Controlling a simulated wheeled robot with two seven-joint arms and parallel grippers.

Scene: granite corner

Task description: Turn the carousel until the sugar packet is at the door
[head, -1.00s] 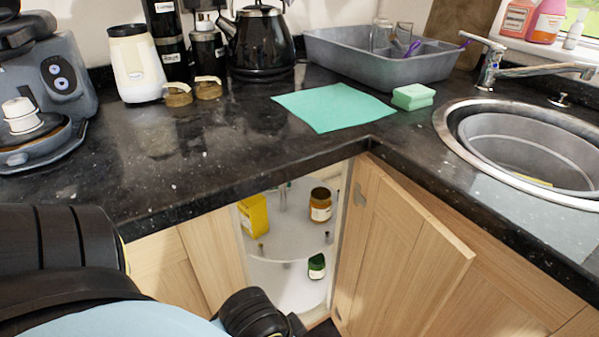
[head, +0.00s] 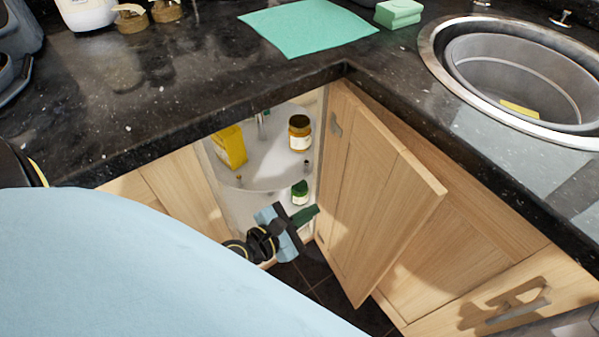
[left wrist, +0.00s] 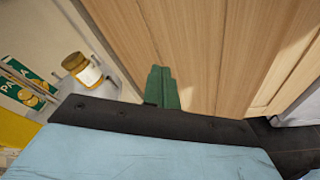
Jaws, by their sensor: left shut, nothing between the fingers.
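The carousel (head: 262,172) is a round white two-tier shelf inside the open corner cupboard. Its upper tier holds a yellow packet (head: 230,147) at left and an amber jar with a dark lid (head: 299,133) at right. A small green-topped jar (head: 300,193) sits below. I cannot tell which item is the sugar packet; part of the carousel is hidden. My left gripper (head: 308,216), with green fingers, is shut and empty, low in front of the cupboard opening. In the left wrist view its fingers (left wrist: 164,88) point toward the wooden door, with the amber jar (left wrist: 82,69) to their left.
The folded cupboard door (head: 375,190) stands open close right of my left gripper. The dark worktop (head: 190,90) overhangs the opening. A green cloth (head: 308,27), a sponge (head: 398,12) and a sink (head: 440,50) are above. Green-and-white packs (left wrist: 20,90) show in the left wrist view.

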